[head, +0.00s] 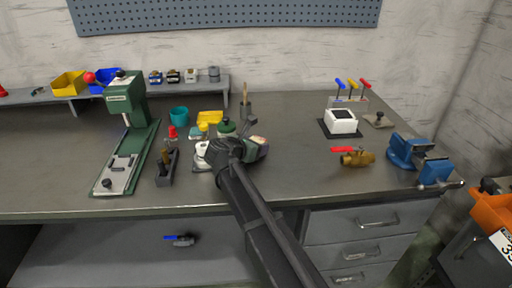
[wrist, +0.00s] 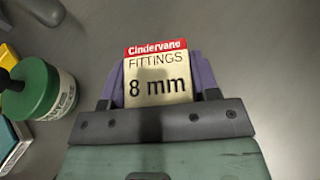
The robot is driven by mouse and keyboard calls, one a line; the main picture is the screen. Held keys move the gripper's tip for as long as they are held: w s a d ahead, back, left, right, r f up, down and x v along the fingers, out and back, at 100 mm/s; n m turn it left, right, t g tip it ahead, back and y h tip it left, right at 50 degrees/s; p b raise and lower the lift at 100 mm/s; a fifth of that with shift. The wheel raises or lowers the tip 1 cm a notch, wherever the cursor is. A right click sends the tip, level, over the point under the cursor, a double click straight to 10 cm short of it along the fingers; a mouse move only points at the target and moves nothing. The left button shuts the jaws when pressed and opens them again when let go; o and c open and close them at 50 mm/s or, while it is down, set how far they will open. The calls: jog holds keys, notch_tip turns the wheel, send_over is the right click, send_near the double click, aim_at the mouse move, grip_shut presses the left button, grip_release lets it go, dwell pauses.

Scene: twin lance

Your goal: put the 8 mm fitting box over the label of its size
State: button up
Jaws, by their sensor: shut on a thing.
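The fitting box (wrist: 158,60) is cream with a red top band, and its face reads "Cindervane FITTINGS 8 mm" in the wrist view. My gripper (wrist: 159,80) is shut on it, with purple finger pads at its left and right sides. In the head view my gripper (head: 259,146) is over the middle of the bench, near the green-lidded jar. The box is small there and partly hidden by the gripper. I cannot make out any size label on the bench in either view.
The green-lidded jar (wrist: 45,88) is close left of my gripper. A green press (head: 126,120), teal cup (head: 179,115) and yellow box (head: 210,117) stand further left. A brass valve (head: 357,158) and blue vise (head: 418,158) are right. Bench between gripper and white device (head: 341,122) is clear.

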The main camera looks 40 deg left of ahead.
jog(key=shift+c, duration=0.9)
jog(key=shift+r, duration=0.1)
notch_tip(320, 180, up, 20)
jog(key=p, duration=2)
